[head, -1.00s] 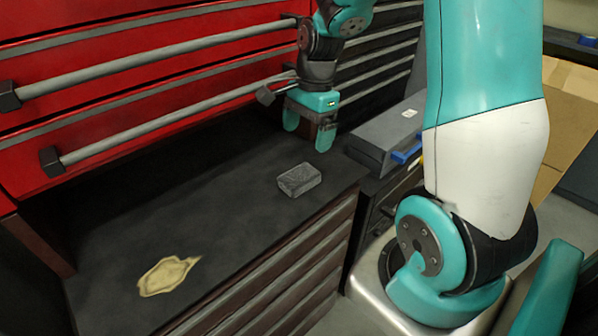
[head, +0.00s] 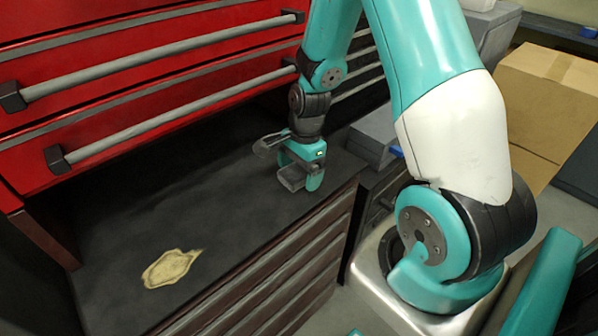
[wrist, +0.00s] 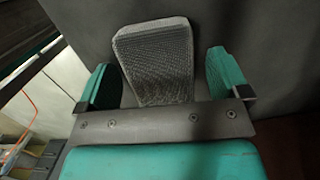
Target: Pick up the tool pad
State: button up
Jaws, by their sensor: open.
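The tool pad (wrist: 156,60) is a grey, textured block lying on the dark worktop. The gripper is open. The head view does not show clearly how much height is left between the fingertips and the worktop.
A tan, irregular patch (head: 171,268) lies on the worktop (head: 130,220) at the front left. Red drawers (head: 150,85) with long grey handles rise behind. A grey case (head: 372,138) stands to the right.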

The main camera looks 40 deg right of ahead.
jog(key=c, duration=1)
jog(key=shift+r, duration=0.2)
